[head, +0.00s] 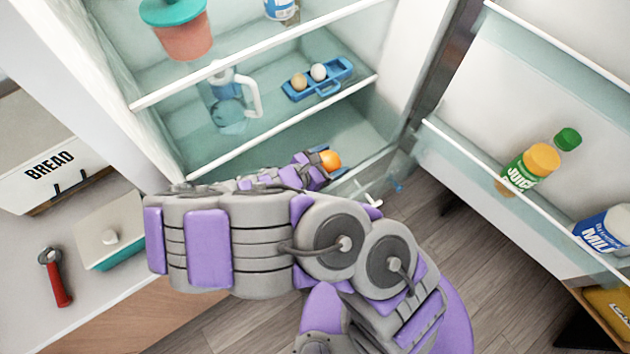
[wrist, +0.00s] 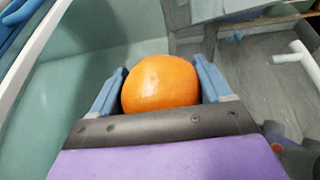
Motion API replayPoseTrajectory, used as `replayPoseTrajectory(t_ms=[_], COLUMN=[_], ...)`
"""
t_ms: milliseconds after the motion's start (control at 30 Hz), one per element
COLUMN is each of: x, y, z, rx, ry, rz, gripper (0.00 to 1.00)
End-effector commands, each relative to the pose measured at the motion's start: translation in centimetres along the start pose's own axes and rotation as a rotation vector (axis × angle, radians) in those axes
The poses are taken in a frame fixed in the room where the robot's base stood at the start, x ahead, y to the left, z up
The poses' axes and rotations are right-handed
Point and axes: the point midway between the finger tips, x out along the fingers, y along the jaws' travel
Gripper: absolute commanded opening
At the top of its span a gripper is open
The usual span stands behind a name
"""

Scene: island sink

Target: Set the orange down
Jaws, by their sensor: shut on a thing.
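The orange (head: 330,160) is at the end of my arm, near the lower part of the open fridge in the head view. In the wrist view the orange (wrist: 160,83) sits between the two blue fingers of my gripper (wrist: 162,88), one on each side. My gripper (head: 322,163) is shut on it. The pale green fridge floor (wrist: 90,70) shows beyond and to the left of the orange. I cannot tell whether the orange touches any surface.
Fridge shelves (head: 290,118) hold a pitcher (head: 228,100) and a blue egg tray (head: 335,84). The open door (head: 510,85) at right carries juice (head: 530,168) and milk (head: 603,228). The left counter holds a bread box (head: 55,165), a butter dish (head: 112,235) and a red-handled tool (head: 56,280).

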Motion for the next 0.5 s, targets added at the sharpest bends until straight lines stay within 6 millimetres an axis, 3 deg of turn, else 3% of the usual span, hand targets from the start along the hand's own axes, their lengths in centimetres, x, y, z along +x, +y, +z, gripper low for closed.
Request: replayPoseTrajectory(t_ms=[300, 500], x=[1.9, 2.2], y=[-0.2, -0.1], z=[-4.9, -6.8], rx=[-0.004, -0.006], ry=[-0.005, -0.008], rz=[-0.004, -0.003], gripper=[0.42, 0.42])
